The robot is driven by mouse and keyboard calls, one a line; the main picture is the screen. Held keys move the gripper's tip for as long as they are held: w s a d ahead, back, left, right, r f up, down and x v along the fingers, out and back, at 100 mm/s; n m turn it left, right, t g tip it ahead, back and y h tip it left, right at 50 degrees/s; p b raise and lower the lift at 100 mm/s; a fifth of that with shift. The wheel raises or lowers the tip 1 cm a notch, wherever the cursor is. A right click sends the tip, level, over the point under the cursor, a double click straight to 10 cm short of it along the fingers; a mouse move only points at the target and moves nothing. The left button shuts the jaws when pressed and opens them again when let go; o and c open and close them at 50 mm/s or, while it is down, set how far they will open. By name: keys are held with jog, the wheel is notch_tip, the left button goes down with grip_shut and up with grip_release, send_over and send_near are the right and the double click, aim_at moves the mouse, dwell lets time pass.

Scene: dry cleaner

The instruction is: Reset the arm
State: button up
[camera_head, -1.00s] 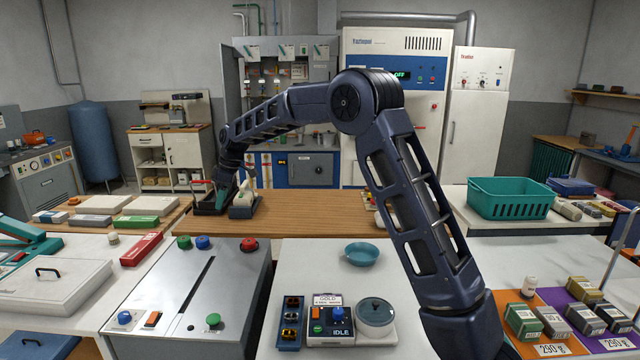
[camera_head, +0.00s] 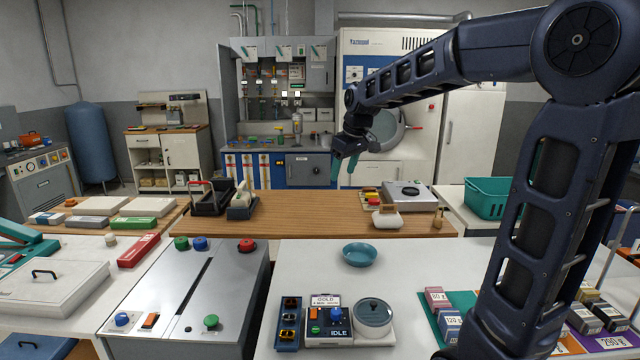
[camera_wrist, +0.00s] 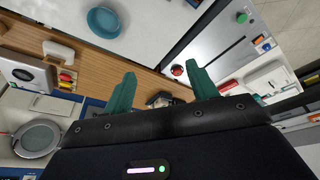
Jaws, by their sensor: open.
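My gripper (camera_head: 344,170) hangs in the air above the wooden counter (camera_head: 300,212), with its teal fingers pointing down. In the wrist view my gripper (camera_wrist: 162,88) shows two teal fingers spread apart with nothing between them. My arm reaches from the right side of the head view, its elbow high at the upper right, across to the middle. No object is held.
On the counter stand a black tray (camera_head: 208,203), an iron-like tool (camera_head: 242,205), a cream block (camera_head: 387,219) and a grey device (camera_head: 403,194). A teal bowl (camera_head: 360,254) sits on the white table (camera_head: 330,275). A teal basket (camera_head: 484,200) is at right.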

jog(key=s+d+f+m+t+h, duration=0.1)
jog(key=s+d+f+m, duration=0.2)
jog(key=s+d, duration=0.7)
jog(key=s+d+f+m+h, duration=0.1)
jog(key=s+d+f+m, duration=0.3)
jog(key=s+d, duration=0.7)
jog(key=shift+s+f+m+t, duration=0.2)
jog(key=shift+s+m+t, duration=0.2)
jog(key=shift+s+m, duration=0.65)
jog(key=shift+w, duration=0.15)
dwell(0.9)
